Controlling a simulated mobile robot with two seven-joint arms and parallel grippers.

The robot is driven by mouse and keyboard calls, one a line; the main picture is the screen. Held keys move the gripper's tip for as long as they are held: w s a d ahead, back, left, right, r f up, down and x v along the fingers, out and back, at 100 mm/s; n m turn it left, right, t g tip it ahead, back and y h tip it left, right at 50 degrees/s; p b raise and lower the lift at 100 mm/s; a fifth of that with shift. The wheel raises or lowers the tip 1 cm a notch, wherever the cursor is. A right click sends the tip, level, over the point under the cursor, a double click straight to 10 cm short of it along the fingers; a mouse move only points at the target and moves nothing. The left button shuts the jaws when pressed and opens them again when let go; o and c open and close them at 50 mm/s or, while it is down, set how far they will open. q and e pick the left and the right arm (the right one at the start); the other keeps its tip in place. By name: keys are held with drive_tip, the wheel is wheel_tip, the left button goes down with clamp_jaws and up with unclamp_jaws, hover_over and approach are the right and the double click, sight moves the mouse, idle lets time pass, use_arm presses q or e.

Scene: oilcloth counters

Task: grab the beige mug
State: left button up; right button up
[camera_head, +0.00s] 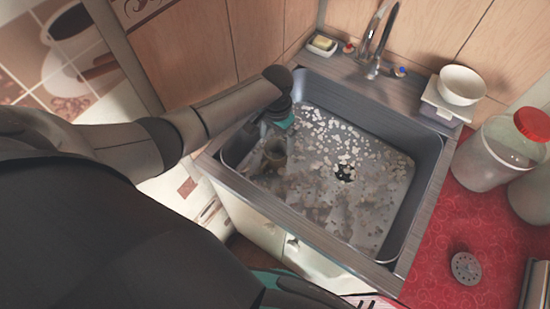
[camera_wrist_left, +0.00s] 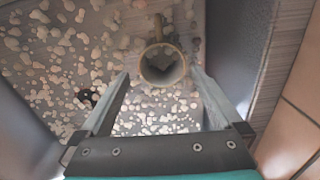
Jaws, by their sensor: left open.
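The beige mug (camera_wrist_left: 162,67) stands in the sink, seen from above in the left wrist view, with its round opening towards the camera and its handle (camera_wrist_left: 158,27) pointing to the top of the picture. In the head view the mug (camera_head: 273,154) shows small and brownish near the basin's left wall. My left gripper (camera_wrist_left: 160,76) is open and empty. Its fingers lie on either side of the mug in the wrist view, and I cannot tell the height gap. In the head view the left gripper (camera_head: 277,133) reaches down into the basin. My right gripper is not in view.
The metal sink (camera_head: 428,170) has pale speckles on its floor and a dark drain (camera_head: 344,173). A faucet (camera_head: 374,62), a soap dish (camera_head: 321,45) and a white bowl (camera_head: 461,85) are along the back. A red-lidded jar (camera_head: 505,150) stands on the red counter (camera_head: 435,245).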

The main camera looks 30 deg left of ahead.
sight(275, 152)
use_arm(q)
wheel_tip(275, 152, down, 7)
drive_tip(key=shift+a+r+b, duration=0.1)
drive_tip(key=shift+a+b, duration=0.05)
drive_tip(key=shift+b, duration=1.05)
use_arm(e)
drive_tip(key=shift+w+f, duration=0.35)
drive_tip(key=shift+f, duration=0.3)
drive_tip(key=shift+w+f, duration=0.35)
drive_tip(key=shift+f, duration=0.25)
use_arm(q)
drive_tip(key=shift+c, duration=0.4)
drive_tip(key=c, duration=1.3)
drive_tip(key=shift+c, duration=0.5)
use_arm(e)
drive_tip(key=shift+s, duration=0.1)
use_arm(q)
drive_tip(key=shift+r, duration=0.2)
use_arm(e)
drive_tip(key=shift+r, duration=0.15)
